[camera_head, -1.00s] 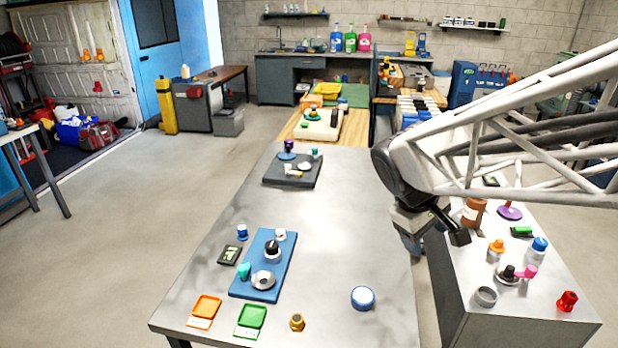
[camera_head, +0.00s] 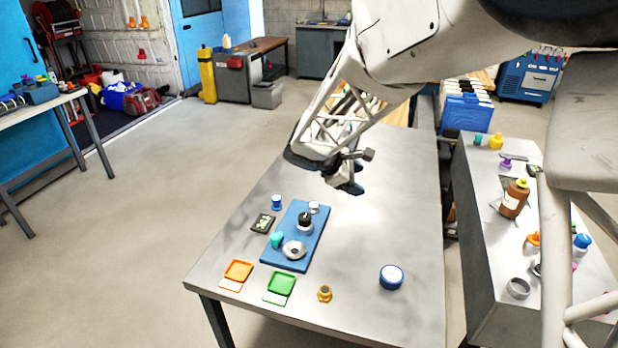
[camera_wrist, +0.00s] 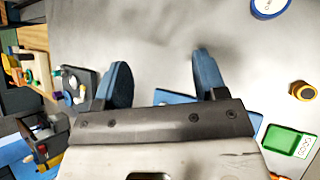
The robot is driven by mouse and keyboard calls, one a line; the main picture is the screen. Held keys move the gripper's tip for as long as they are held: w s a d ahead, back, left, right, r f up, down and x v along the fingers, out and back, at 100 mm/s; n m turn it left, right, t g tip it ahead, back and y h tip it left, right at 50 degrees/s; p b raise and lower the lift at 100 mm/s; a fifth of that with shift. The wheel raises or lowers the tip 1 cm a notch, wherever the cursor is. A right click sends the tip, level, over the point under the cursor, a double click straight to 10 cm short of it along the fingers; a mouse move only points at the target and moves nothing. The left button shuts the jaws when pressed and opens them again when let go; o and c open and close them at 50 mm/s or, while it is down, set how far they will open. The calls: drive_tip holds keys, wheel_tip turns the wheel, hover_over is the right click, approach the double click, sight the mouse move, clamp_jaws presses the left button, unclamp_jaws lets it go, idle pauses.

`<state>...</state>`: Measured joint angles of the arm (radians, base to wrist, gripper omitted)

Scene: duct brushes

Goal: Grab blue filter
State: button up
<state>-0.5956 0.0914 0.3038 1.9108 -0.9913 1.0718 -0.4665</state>
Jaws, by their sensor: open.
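Two blue-and-white round items could be the blue filter; I cannot tell which. A small one (camera_head: 277,202) stands upright at the table's left side, beside the blue mat. A wider one (camera_head: 391,277) lies at the table's front right and shows in the wrist view's top right corner (camera_wrist: 269,6). My gripper (camera_head: 345,180) is above the table's middle, beyond the mat and apart from both items. In the wrist view its two blue fingers (camera_wrist: 160,78) are spread with nothing between them. The small item is not clearly visible there.
The blue mat (camera_head: 315,240) holds a dark-topped part, a metal ring and a teal piece. Orange (camera_head: 238,271) and green (camera_head: 281,284) trays and a gold fitting (camera_head: 325,293) lie at the front. A cluttered side bench (camera_head: 485,235) stands right. The table's right middle is clear.

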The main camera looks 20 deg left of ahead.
drive_tip(key=w+a+f+n+t, duration=0.1)
drive_tip(key=w+a+f+n, duration=0.2)
drive_tip(key=a, duration=0.4)
drive_tip(key=a+f+n+t, duration=0.2)
drive_tip(key=a+f, duration=0.2)
drive_tip(key=a, duration=0.4)
drive_tip(key=n+t+y, duration=0.2)
drive_tip(key=n+t, duration=0.2)
drive_tip(key=n, duration=0.2)
approach(276, 197)
drive_tip(key=shift+w+d+f, duration=0.1)
drive_tip(key=shift+w+d, duration=0.1)
drive_tip(key=shift+w, duration=0.45)
drive_tip(key=shift+w+d+h, duration=0.1)
drive_tip(key=shift+h, duration=0.2)
drive_tip(key=shift+x, duration=1.25)
drive_tip(key=shift+f, duration=0.15)
drive_tip(key=shift+x, duration=2.5)
drive_tip(key=shift+f, duration=0.15)
drive_tip(key=shift+c, duration=0.4)
